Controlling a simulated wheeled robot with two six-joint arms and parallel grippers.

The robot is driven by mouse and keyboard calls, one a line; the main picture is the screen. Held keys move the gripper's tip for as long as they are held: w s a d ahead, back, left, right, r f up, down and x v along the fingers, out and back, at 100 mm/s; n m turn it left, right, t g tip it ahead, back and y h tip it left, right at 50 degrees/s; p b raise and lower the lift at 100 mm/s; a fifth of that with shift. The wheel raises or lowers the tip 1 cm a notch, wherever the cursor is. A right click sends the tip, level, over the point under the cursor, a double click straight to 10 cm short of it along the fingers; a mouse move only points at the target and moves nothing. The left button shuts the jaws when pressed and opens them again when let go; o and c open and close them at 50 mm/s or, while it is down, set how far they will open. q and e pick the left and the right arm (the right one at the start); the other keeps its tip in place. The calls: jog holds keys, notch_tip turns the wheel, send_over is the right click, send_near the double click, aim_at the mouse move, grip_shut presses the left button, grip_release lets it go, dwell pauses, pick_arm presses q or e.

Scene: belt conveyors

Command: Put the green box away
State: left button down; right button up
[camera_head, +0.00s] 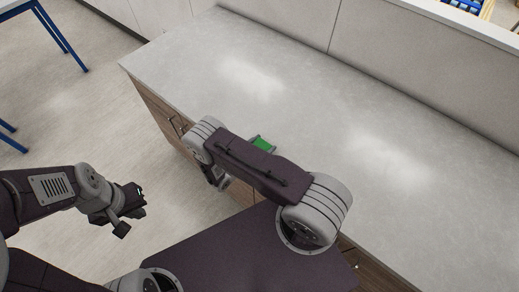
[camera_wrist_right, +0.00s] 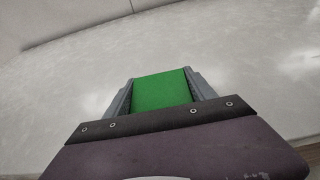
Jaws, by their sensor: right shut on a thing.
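The green box (camera_wrist_right: 161,91) sits between the two fingers of my right gripper (camera_wrist_right: 161,88) in the right wrist view, and the gripper is shut on it. In the head view a small part of the green box (camera_head: 262,143) shows past my right arm, over the near part of the grey countertop (camera_head: 330,120). The arm hides most of that gripper there. I cannot tell whether the box touches the countertop. My left gripper (camera_head: 132,208) is over the floor at the left, away from the counter, and I see nothing in it; its finger gap is not clear.
The countertop is bare around the box, with a wall panel (camera_head: 400,50) along its back. Wooden cabinet fronts (camera_head: 155,103) with handles are under its edge. A blue-legged table (camera_head: 60,35) stands at the far left. Open floor (camera_head: 80,120) lies between.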

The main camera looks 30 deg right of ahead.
aim_at(264, 144)
jog(key=r, duration=0.1)
jog(key=r+b, duration=0.1)
jog(key=r, duration=0.2)
jog(key=shift+s+d+r+b, duration=0.1)
jog(key=shift+s+r+b, duration=0.05)
jog(key=shift+s+b, duration=0.15)
jog(key=s+d+r+b, duration=0.1)
jog(key=s+d+r, duration=0.1)
jog(key=s, duration=0.3)
jog(key=s+d+r+b, duration=0.1)
jog(key=s+d+r, duration=0.1)
jog(key=s+r, duration=0.2)
jog(key=shift+s+d+r+b, duration=0.3)
jog(key=shift+s+r+b, duration=0.1)
jog(key=shift+s, duration=0.1)
